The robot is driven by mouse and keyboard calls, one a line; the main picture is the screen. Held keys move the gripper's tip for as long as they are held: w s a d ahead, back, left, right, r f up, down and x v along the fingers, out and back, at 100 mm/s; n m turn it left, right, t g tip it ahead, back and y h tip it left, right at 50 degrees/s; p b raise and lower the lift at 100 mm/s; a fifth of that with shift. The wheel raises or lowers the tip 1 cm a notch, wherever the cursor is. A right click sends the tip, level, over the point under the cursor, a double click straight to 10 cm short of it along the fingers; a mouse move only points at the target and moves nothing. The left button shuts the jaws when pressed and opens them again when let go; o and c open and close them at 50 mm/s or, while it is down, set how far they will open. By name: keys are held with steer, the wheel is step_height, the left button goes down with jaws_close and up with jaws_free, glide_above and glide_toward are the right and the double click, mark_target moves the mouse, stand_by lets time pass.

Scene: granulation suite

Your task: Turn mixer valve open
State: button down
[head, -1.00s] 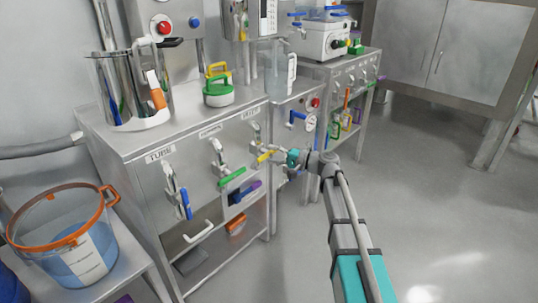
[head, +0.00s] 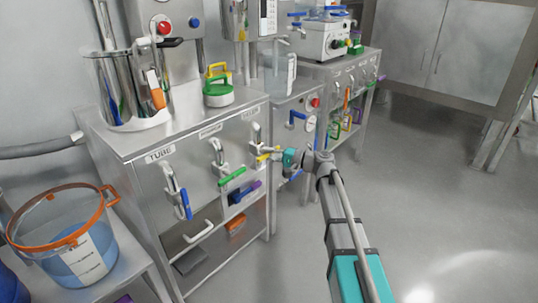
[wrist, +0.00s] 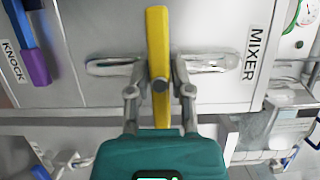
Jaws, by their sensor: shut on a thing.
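The mixer valve has a yellow lever handle (wrist: 158,66), set crosswise to its silver pipe (wrist: 110,66). The MIXER label (wrist: 254,54) is beyond one end of the pipe in the wrist view. My gripper (wrist: 158,80) is shut on the yellow handle, with one finger on each side of it. In the head view my gripper (head: 285,158) is at the right end of the cabinet front, and it partly hides the yellow handle (head: 263,157).
A green-handled valve (head: 232,177) and a blue-handled valve (head: 184,205) sit to the left on the same cabinet (head: 160,222). A blue and purple handle (head: 243,193) is below. An orange-rimmed bucket (head: 62,240) stands front left. The floor at right is clear.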

steer(key=shift+n, duration=0.4)
steer(key=n+h+p, duration=0.1)
steer(key=n+p, duration=0.1)
steer(key=shift+r+n+h+p, duration=0.15)
steer(key=shift+n+h+p, duration=0.15)
steer(key=shift+p, duration=0.05)
steer(key=n+h+p, duration=0.1)
steer(key=n, duration=0.1)
steer(key=n+h+p, duration=0.1)
steer(key=n, duration=0.1)
steer(key=shift+s+t+p, duration=0.1)
steer(key=shift+t+p, duration=0.2)
steer(key=shift+p, duration=0.05)
steer(key=n+t+h+p, duration=0.1)
steer(key=n, duration=0.2)
steer(key=shift+h, duration=0.4)
steer(key=n, duration=0.1)
steer(key=n+t+h, duration=0.1)
steer(key=n, duration=0.1)
steer(key=shift+f+t+p, duration=0.2)
steer(key=shift+t+p, duration=0.1)
steer(key=shift+p, duration=0.05)
steer(key=c, duration=0.5)
jaws_free()
steer(key=shift+c, duration=0.2)
